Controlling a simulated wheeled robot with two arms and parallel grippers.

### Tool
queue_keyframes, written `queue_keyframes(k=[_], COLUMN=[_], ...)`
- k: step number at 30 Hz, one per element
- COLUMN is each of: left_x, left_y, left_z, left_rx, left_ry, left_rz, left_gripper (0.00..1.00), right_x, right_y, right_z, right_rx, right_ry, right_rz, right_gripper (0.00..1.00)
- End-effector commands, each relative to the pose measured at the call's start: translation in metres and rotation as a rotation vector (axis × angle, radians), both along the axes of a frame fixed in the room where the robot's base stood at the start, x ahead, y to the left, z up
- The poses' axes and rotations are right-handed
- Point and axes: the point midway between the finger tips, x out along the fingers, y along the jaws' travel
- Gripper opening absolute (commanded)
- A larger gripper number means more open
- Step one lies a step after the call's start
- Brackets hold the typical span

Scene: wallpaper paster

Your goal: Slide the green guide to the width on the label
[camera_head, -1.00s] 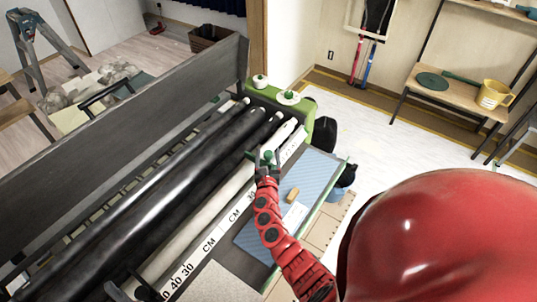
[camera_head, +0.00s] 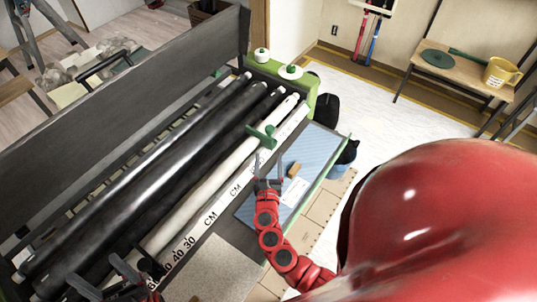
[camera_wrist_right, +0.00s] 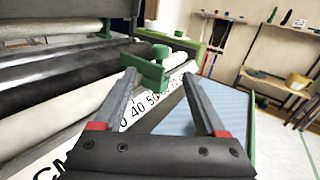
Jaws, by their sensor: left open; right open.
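The green guide (camera_head: 262,136) straddles the white roller near the far end of the machine, beside the white ruler strip (camera_head: 222,203) marked CM. My right gripper (camera_head: 268,160) is open and empty, just on the near side of the guide and apart from it. In the right wrist view the guide (camera_wrist_right: 152,68) shows beyond and between the open fingers, near numbers that look like 40 and 50. A white paper (camera_head: 293,191), perhaps the label, lies on the blue mat; its text is too small to read. My left gripper (camera_head: 98,275) is open at the lower left, near the rollers.
Long black rollers (camera_head: 150,165) run along the machine to a green end block (camera_head: 290,88) with knobs. A tan block (camera_head: 294,169) lies on the blue mat (camera_head: 312,152). A bench (camera_head: 448,72) with a yellow jug (camera_head: 500,72) stands at the right. White floor lies clear between.

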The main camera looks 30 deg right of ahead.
Motion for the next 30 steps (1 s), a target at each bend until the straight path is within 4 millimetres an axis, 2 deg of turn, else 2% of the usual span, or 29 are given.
queue_keyframes(k=[3, 9, 26, 30], left_x=[0.0, 0.0, 0.0, 0.0], left_y=[0.0, 0.0, 0.0, 0.0], left_z=[-0.008, -0.011, -0.01, 0.008], left_rx=[0.0, 0.0, 0.0, 0.0], left_ry=[0.0, 0.0, 0.0, 0.0], left_rz=[0.0, 0.0, 0.0, 0.0], left_gripper=[0.74, 0.74, 0.74, 0.74], right_x=[-0.018, -0.033, -0.034, -0.034], right_y=[0.013, 0.022, 0.023, 0.023], right_z=[-0.003, 0.0, 0.001, 0.02], right_rx=[0.002, 0.002, 0.0, 0.0], right_ry=[-0.001, -0.002, -0.001, -0.001], right_rz=[0.002, 0.0, -0.002, -0.002], right_gripper=[0.74, 0.74, 0.74, 0.74])
